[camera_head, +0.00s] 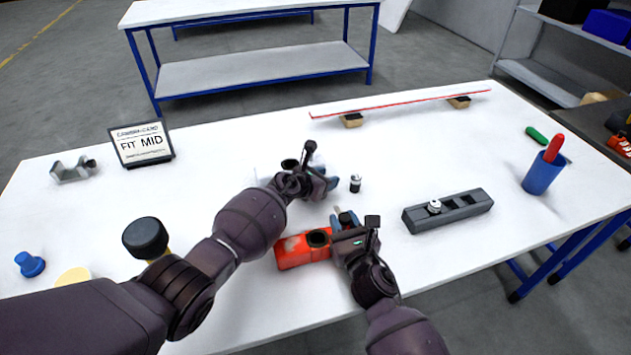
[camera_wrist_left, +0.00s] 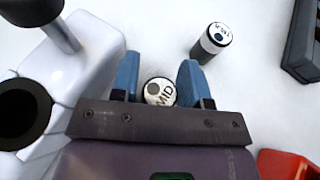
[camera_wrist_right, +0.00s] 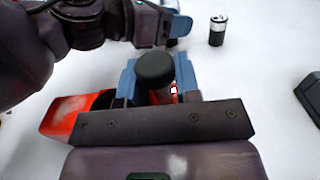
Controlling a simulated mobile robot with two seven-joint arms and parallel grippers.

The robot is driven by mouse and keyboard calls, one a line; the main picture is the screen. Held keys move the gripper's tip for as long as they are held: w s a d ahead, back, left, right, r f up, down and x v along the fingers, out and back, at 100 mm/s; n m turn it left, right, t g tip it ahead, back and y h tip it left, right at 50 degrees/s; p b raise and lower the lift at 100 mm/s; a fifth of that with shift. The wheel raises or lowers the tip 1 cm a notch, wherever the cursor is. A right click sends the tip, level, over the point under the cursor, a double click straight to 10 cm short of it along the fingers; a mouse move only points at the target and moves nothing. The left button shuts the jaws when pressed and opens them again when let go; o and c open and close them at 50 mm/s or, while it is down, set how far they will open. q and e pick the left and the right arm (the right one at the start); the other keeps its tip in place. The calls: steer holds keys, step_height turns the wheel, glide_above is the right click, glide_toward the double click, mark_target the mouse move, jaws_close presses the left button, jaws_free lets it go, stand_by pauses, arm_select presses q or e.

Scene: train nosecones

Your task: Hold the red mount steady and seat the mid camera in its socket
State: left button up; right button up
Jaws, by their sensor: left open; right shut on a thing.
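The mid camera (camera_wrist_left: 160,92), a small cylinder with a white top lettered MID, stands between the blue fingers of my left gripper (camera_wrist_left: 158,78). Those fingers are open, with a gap on each side of it. In the head view my left gripper (camera_head: 328,186) is low over the middle of the table and hides this camera. The red mount (camera_head: 293,255) lies on the table at the front, with a dark round socket (camera_head: 318,238) on top. It also shows in the right wrist view (camera_wrist_right: 62,120). My right gripper (camera_wrist_right: 156,88) is shut on the mount's black-capped end.
Another small camera (camera_head: 355,184) stands just right of my left gripper. A white mount (camera_wrist_left: 85,62) is close on its left. A dark rack (camera_head: 462,215) and blue cup (camera_head: 542,175) are at right. The sign (camera_head: 142,146) reads FIT MID.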

arm_select(q)
steer(key=shift+v, duration=3.45)
steer(key=shift+o, duration=0.7)
steer(key=shift+s+a, duration=0.1)
steer(key=shift+o, duration=1.1)
steer(key=shift+r, duration=0.3)
steer(key=w+d+r+n+t+h, duration=0.2)
steer(key=d+r, duration=0.1)
steer(key=r, duration=0.5)
steer(key=w+d+r+n+t+h, duration=0.1)
steer(key=w+d+r+n+t, duration=0.15)
steer(key=r, duration=0.55)
steer(key=w+a+r+n+t+y, duration=0.2)
steer(key=w+r+n+t+y, duration=0.15)
steer(key=n, duration=0.65)
steer(key=w+a+r+n+t+y, duration=0.2)
steer(key=r+n+y, duration=0.2)
steer(key=n, duration=0.5)
steer(key=s+f+n+g+y, duration=0.3)
steer(key=s+f+n+g, duration=0.8)
steer(key=f+n+g, duration=0.4)
steer(key=shift+n, duration=0.55)
steer(key=shift+x, duration=5.6)
